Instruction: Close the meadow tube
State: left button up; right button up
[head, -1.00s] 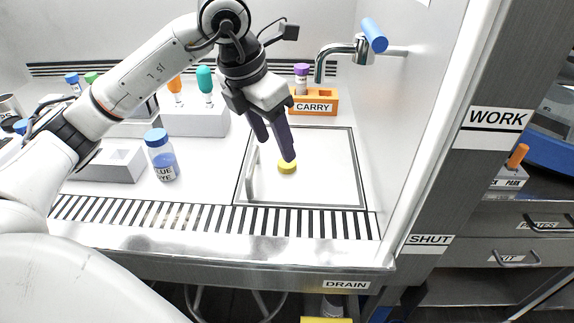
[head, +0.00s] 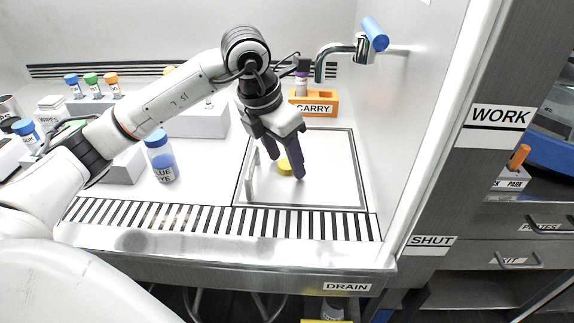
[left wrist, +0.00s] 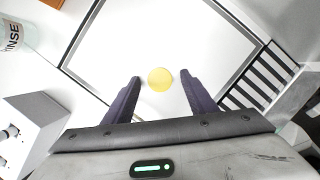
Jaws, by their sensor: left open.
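A yellow cap (head: 284,168) lies on the white square panel (head: 335,165) in the hood. In the left wrist view the yellow cap (left wrist: 160,79) shows between and beyond my fingers. My left gripper (head: 286,168) is open and empty, pointing down over the cap; it also shows in the left wrist view (left wrist: 160,76). A tube with a purple top (head: 301,85) stands in the orange CARRY block (head: 318,105). I cannot read which tube is the meadow one. My right gripper is not in view.
A BLUE DYE bottle (head: 162,158) stands left of the panel. Several capped tubes (head: 92,85) stand in a rack at the back left. A faucet (head: 345,48) hangs over the back right. A slotted drain strip (head: 215,220) runs along the front.

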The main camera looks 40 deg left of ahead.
aim_at(284, 165)
pick_arm(q)
jog(key=c, duration=1.1)
notch_tip(284, 165, up, 18)
jog(key=p, duration=0.3)
jog(key=shift+p, duration=0.35)
